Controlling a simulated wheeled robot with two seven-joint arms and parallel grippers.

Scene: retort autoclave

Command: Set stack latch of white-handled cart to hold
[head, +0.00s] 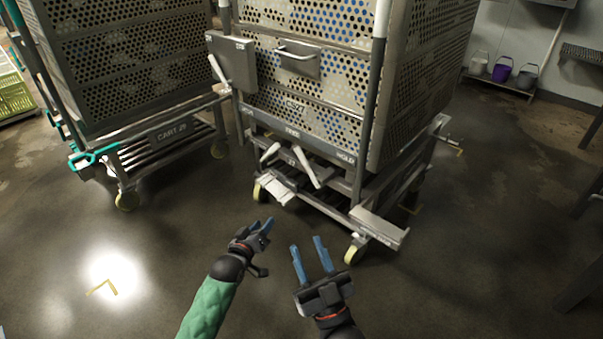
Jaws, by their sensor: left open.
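The cart with white upright handles (380,18) stands in the middle, stacked with perforated crates. Its front lower rail carries the words FREE (292,132) and HOLD (346,158). A pale lever (306,168) hangs below this rail, slanting down to the right, its lower end between the two words. A second short pale lever (270,152) is to its left. I cannot tell for sure which one is the stack latch. My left gripper (266,228) is open and empty, below and in front of the levers. My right gripper (308,246) is open and empty, fingers pointing toward the cart, apart from it.
A cart with teal handles (95,154), marked CART, stands to the left. A pale pedal (280,190) and a step plate (378,226) stick out low on the white-handled cart. Buckets (501,70) stand on a back shelf. The wet floor in front is clear.

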